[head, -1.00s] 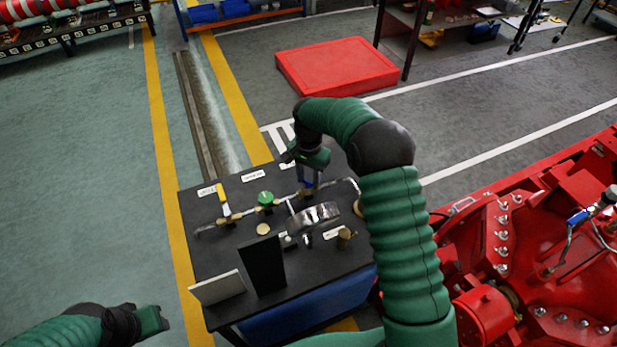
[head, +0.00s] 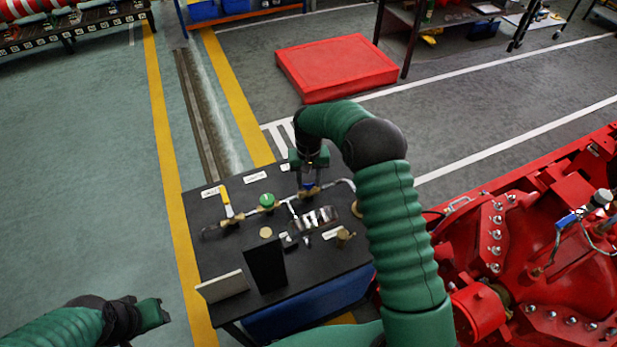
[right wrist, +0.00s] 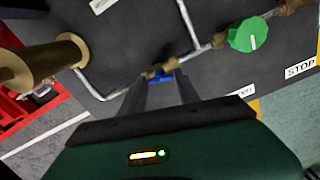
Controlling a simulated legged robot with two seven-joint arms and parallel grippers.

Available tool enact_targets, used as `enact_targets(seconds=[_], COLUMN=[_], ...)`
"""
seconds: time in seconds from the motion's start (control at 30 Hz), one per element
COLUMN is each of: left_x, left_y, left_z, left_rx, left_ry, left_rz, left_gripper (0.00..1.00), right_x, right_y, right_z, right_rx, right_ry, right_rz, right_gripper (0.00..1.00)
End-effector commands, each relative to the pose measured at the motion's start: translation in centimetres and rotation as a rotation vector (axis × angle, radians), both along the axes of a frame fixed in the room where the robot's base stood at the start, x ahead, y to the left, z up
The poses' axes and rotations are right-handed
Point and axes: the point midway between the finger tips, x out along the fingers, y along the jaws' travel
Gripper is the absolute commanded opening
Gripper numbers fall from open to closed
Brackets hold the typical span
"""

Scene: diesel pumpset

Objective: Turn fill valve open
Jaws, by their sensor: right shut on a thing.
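The pipe line (head: 280,207) runs across a black panel table (head: 215,257). It carries a yellow-handled valve (head: 225,197), a green round knob (head: 267,201) and a blue-handled valve (head: 308,186) at the right. Which one is labelled fill is too small to read. My right gripper (head: 308,183) reaches down onto the blue-handled valve and is shut on its handle.
A clear cylinder (head: 316,217), a brass fitting (head: 344,235) and an upright black plate (head: 266,265) stand on the table. The red pumpset (head: 540,260) is close on the right. A red platform (head: 337,67) lies behind. The floor at left is clear.

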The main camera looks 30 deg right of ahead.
Motion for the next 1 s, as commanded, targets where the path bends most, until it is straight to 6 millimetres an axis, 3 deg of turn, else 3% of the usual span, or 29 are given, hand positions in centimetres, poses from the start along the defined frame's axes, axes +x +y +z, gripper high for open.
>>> enact_targets(seconds=[0.4,0.87,0.9,1.0], left_x=[0.00,0.00,0.00,0.00], left_y=[0.00,0.00,0.00,0.00], left_z=[0.83,0.85,0.85,0.85], left_rx=[0.000,0.000,0.000,0.000], left_ry=[0.000,0.000,0.000,0.000], left_rz=[0.000,0.000,0.000,0.000], left_gripper=[0.36,0.36,0.36,0.36], right_x=[0.16,0.19,0.19,0.16], right_y=[-0.04,-0.05,-0.05,-0.05], right_z=[0.16,0.14,0.15,0.12], right_rx=[0.000,-0.001,-0.001,0.000], right_ry=[-0.005,-0.006,-0.006,-0.005], right_rz=[0.169,0.184,0.183,0.183], right_gripper=[0.00,0.00,0.39,0.53])
